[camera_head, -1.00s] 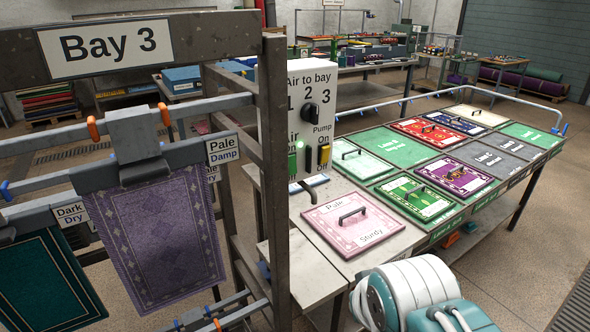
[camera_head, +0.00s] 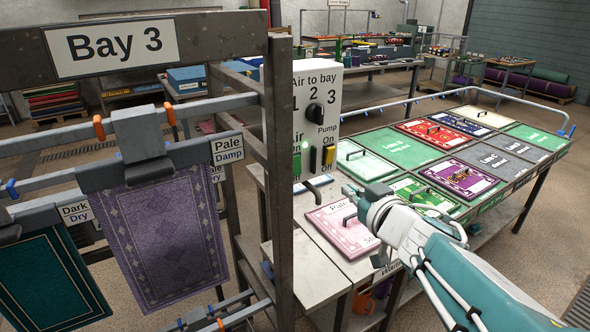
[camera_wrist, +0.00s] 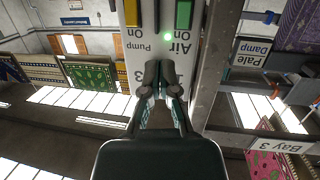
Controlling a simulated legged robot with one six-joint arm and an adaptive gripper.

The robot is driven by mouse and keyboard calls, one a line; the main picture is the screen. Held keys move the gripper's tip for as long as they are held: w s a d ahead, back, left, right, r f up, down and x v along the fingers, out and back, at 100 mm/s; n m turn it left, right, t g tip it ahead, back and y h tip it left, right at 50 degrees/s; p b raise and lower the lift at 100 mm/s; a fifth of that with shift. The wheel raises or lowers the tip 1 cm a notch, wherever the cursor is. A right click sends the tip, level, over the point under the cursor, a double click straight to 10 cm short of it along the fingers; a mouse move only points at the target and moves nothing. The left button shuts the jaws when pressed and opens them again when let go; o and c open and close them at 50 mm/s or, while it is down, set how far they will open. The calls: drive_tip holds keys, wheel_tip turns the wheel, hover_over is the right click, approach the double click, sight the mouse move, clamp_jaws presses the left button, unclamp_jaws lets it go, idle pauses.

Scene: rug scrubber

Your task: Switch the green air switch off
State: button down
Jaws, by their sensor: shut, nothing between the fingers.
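The green air switch (camera_head: 297,163) is on the white control panel (camera_head: 334,84), partly hidden by the rack post in the head view. In the wrist view, which is upside down, the green switch (camera_wrist: 184,14) sits at the top edge under the word On, cut off by the frame. A small green light (camera_wrist: 168,37) glows beside it. My gripper (camera_wrist: 160,72) is shut and empty, pointing at the panel, apart from the switch. In the head view my gripper (camera_head: 350,195) is right of and below the panel. The switch's exact tilt is unclear.
The yellow pump switch (camera_head: 329,155) is close beside the green one, and the black bay dial (camera_head: 314,113) is above. The rack post (camera_head: 279,180) stands just left of the panel. A table with lidded panels (camera_head: 480,150) lies to the right. A purple rug (camera_head: 165,235) hangs left.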

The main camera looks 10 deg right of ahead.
sight(297, 171)
drive_tip(key=shift+s+a+f+n+g+y, duration=0.1)
drive_tip(key=shift+a+f+n+g+y, duration=0.25)
drive_tip(key=shift+a+n+y, duration=0.6)
drive_tip(key=shift+d+m+y, duration=0.15)
drive_tip(key=shift+m+y, duration=0.1)
drive_tip(key=shift+m, duration=0.1)
drive_tip(key=x, duration=1.4)
drive_tip(key=shift+f, duration=0.1)
drive_tip(key=shift+f, duration=0.1)
drive_tip(key=shift+w, duration=0.25)
